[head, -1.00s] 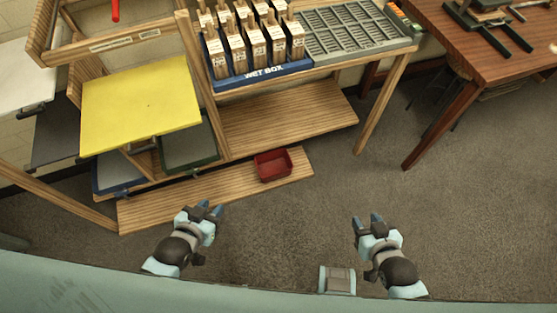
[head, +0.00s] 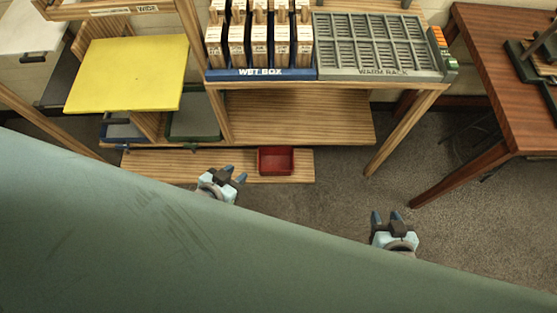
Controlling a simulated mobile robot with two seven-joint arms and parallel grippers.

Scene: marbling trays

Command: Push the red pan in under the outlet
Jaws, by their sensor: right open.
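The red pan (head: 276,160) is a small open tray. It sits upright on the low wooden board (head: 210,167) at the foot of the rack, near the board's right end. My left gripper (head: 234,174) is just left of the pan and a little nearer, with its fingers apart and nothing between them. Its fingers look clear of the pan. My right gripper (head: 386,216) is open and empty over the carpet, to the right of the pan and nearer. No outlet can be made out in the head view.
A wooden shelf (head: 300,118) stands behind the pan, under the blue wet box (head: 262,73) and the grey warm rack (head: 382,73). A yellow board (head: 127,75) juts out at the left. A brown table (head: 500,70) stands at right. The carpet (head: 320,200) between my grippers is clear.

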